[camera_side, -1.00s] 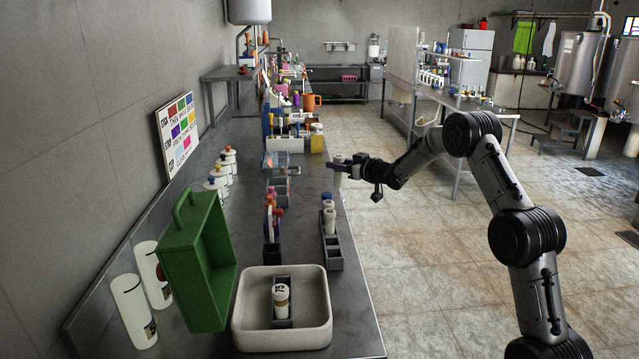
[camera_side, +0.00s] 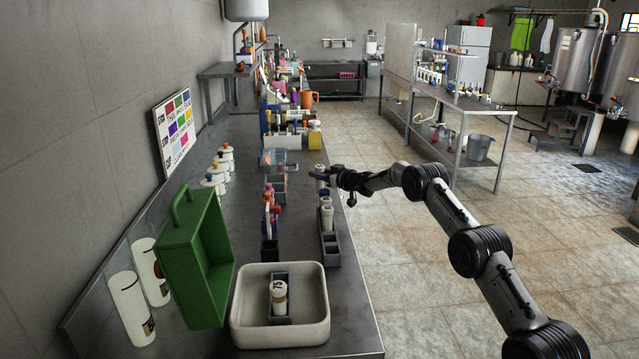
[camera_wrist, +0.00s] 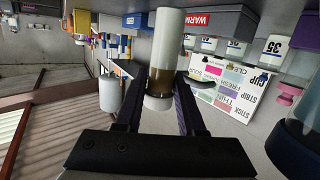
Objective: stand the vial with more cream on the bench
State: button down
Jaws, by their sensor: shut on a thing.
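My gripper (camera_wrist: 160,110) is shut on a vial (camera_wrist: 167,50). In the wrist view this vial has a long white part, a brownish band and a white cap between the fingers. In the side view my gripper (camera_side: 330,176) and the held vial (camera_side: 321,173) are small, over the bench (camera_side: 345,290) near its right edge, just beyond the dark rack (camera_side: 331,250). I cannot tell whether the vial touches the bench. White-topped vials (camera_side: 327,214) stand in the far end of that rack. Their cream levels are too small to read.
A pale tray (camera_side: 240,325) at the front holds a vial (camera_side: 279,297) in a small dark holder. A green open case (camera_side: 180,245) stands at left. Coloured items in racks (camera_side: 270,225) line the bench's middle. Bare bench shows along the right edge.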

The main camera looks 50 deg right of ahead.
aim_at(323, 183)
jog(key=shift+w+f, duration=0.15)
jog(key=shift+f, duration=1.55)
jog(key=shift+f, duration=0.1)
jog(key=c, duration=0.5)
grip_release()
